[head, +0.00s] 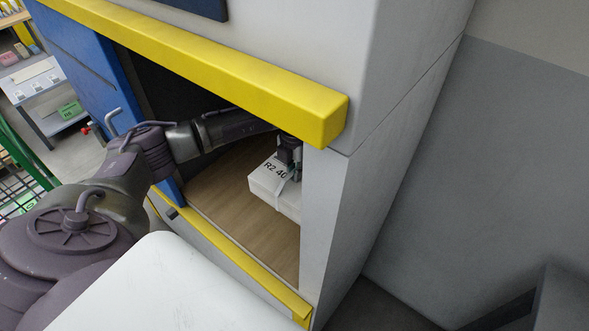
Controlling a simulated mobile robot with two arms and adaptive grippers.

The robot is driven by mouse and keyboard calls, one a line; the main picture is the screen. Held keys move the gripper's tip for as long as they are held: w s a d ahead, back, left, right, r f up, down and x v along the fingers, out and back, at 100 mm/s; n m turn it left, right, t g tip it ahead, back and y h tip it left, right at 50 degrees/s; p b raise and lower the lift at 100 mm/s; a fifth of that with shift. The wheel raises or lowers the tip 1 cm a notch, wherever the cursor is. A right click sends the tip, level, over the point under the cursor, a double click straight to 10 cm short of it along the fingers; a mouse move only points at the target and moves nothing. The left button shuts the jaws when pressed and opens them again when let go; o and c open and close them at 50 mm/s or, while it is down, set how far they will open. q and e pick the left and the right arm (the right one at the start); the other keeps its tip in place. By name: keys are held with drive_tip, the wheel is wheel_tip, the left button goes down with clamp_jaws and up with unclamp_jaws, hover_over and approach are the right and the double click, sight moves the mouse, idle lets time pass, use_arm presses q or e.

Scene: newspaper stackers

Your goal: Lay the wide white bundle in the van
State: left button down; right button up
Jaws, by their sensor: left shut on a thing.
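The white bundle (266,182), printed "R2 40", is inside the van's open bay at its right end, close to the right wall. My left gripper (291,172) is shut on the bundle from above, near a pale strap. The bundle appears on or just over the wooden floor (232,190) of the van; I cannot tell if it touches. The bundle's right part is hidden behind the bay's edge. My left arm reaches in through the opening from the left. My right gripper is not in view.
A yellow bar (210,68) runs above the opening and a yellow sill (245,267) below it. A blue door (92,62) stands at the left side. The wooden floor left of the bundle is bare. A shelf (40,85) with goods stands far left.

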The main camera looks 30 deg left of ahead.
sight(295, 185)
use_arm(q)
drive_tip(key=shift+w+f+b, duration=0.15)
drive_tip(key=shift+f+b, duration=1.6)
drive_tip(key=shift+f, duration=0.8)
drive_tip(key=shift+f+b, duration=0.45)
drive_tip(key=shift+f, duration=0.05)
